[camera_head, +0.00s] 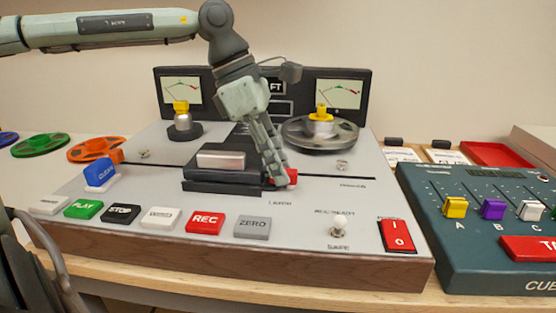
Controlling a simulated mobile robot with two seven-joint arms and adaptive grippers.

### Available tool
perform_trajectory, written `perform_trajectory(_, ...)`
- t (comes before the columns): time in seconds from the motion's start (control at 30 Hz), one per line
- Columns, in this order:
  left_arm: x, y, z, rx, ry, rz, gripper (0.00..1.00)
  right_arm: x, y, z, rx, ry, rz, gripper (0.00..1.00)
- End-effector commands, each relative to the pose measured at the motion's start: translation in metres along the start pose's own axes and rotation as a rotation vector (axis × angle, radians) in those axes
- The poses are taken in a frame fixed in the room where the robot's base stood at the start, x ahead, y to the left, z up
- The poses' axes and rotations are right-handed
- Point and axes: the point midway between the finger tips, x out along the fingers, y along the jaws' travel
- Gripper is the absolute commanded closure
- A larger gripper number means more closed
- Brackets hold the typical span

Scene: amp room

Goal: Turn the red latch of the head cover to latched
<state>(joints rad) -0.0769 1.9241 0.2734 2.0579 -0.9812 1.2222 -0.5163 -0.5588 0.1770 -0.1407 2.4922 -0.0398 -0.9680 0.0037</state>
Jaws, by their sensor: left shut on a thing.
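The head cover (221,159) is a silver block on a black base in the middle of the tape deck. The red latch (292,177) is at the right end of that base, low on the deck top, and is mostly hidden behind my gripper. My left gripper (281,182) reaches down from above, with its fingers shut on the red latch. How far the latch is turned cannot be told.
The tape deck (300,250) has several buttons along its front and a red rocker switch (397,236) at right. A reel (320,134) stands behind the gripper. A blue lever (100,173) stands at left, and a fader console (490,230) is at right.

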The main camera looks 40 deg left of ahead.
Motion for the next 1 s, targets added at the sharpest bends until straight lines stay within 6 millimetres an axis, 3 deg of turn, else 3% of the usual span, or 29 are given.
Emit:
perform_trajectory(0.4, -0.001, 0.001, 0.001, 0.007, -0.003, 0.002, 1.00, 0.000, 0.001, 0.003, 0.000, -0.013, 0.003, 0.60)
perform_trajectory(0.43, -0.001, 0.001, 0.001, 0.007, -0.004, 0.002, 0.79, 0.000, 0.001, 0.003, 0.000, -0.012, 0.003, 0.60)
perform_trajectory(0.57, -0.001, 0.001, 0.001, 0.006, -0.003, 0.002, 0.63, 0.000, 0.001, 0.003, 0.000, -0.012, 0.003, 0.60)
perform_trajectory(0.87, -0.001, 0.000, 0.000, 0.005, -0.001, 0.000, 0.62, 0.000, 0.001, 0.002, -0.001, -0.009, 0.002, 0.60)
perform_trajectory(1.0, -0.013, 0.001, 0.001, 0.005, -0.002, 0.004, 0.62, 0.000, 0.001, 0.002, -0.001, -0.010, 0.002, 0.60)
